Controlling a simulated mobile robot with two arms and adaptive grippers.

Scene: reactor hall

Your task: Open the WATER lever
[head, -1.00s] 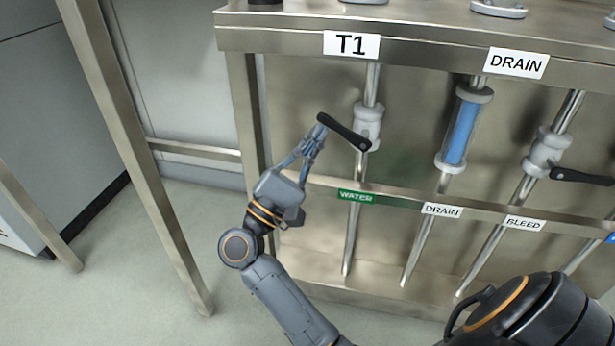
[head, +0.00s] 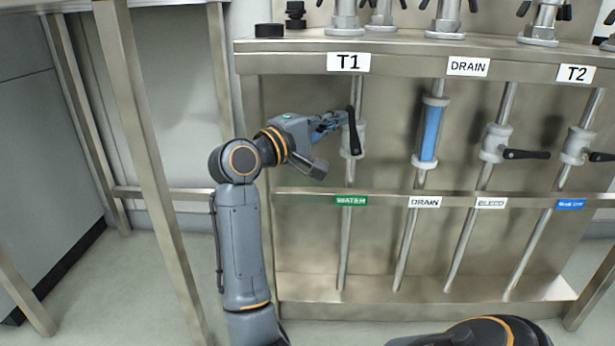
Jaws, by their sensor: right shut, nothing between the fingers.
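The WATER lever (head: 354,132) is a black handle on the grey valve body of the pipe under the T1 sign. It stands nearly upright, roughly in line with its pipe, with its free end up. The green WATER label (head: 351,201) is on the rail below it. My right gripper (head: 341,120) is shut and empty. Its blue-grey fingers come from the left, with the tips at the upper part of the lever; I cannot tell whether they touch it. My left gripper is not in view.
To the right are a blue sight tube (head: 430,134) on the DRAIN pipe, the BLEED lever (head: 526,154) and another black lever (head: 601,157), both sideways. A steel shelf edge (head: 420,60) runs above. A steel post (head: 150,180) stands left of my arm.

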